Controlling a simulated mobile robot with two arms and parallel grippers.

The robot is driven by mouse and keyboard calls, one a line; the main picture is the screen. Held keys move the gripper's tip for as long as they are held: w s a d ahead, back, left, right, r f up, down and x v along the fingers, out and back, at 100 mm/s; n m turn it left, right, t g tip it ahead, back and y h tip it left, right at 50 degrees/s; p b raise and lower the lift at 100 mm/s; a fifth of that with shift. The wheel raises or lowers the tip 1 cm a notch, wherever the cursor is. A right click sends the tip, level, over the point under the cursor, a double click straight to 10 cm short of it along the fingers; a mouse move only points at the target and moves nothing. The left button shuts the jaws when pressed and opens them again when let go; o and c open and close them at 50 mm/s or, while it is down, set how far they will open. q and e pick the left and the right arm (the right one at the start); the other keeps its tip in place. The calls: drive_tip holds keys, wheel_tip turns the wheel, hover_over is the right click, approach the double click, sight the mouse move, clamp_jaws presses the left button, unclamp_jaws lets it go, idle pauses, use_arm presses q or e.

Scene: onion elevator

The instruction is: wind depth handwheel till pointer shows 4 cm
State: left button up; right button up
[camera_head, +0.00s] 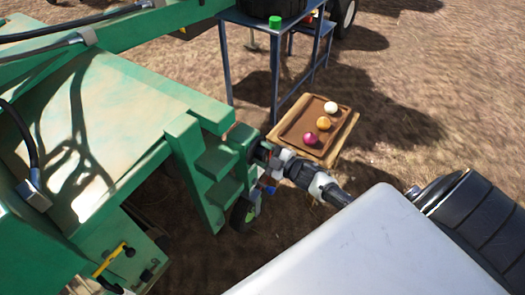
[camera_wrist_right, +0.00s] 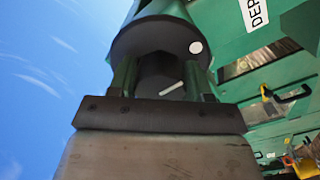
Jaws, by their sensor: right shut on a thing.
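The depth handwheel shows in the right wrist view as a dark round disc (camera_wrist_right: 155,38) with a white dot near its rim. A dark hub (camera_wrist_right: 160,72) with a short white mark sits below it. My right gripper (camera_wrist_right: 163,80) has a finger on each side of the hub and is shut on it. In the head view my right gripper (camera_head: 274,158) is at the side of the green machine (camera_head: 205,165), its fingertips hard to make out. A partly cut-off label (camera_wrist_right: 257,14) reads "DEP". I cannot make out a pointer or scale reading. My left gripper is not in view.
A brown tray (camera_head: 289,134) with three balls, white, orange and magenta, stands beyond my right gripper. A blue-grey metal stand (camera_head: 226,62) bears a green block (camera_head: 275,22). A yellow-and-black lever (camera_head: 112,257) is low on the machine. Bare soil lies right.

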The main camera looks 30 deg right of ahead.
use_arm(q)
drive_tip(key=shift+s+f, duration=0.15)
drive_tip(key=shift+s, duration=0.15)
use_arm(e)
drive_tip(key=shift+m, duration=0.3)
drive_tip(key=o, duration=0.9)
drive_tip(key=shift+s, duration=0.15)
drive_tip(key=shift+s+d+f, duration=0.1)
drive_tip(key=shift+s+d, duration=0.1)
drive_tip(key=shift+s, duration=0.1)
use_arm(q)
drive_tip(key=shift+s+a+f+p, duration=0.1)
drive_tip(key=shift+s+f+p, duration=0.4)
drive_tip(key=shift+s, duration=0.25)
use_arm(e)
drive_tip(key=v, duration=1)
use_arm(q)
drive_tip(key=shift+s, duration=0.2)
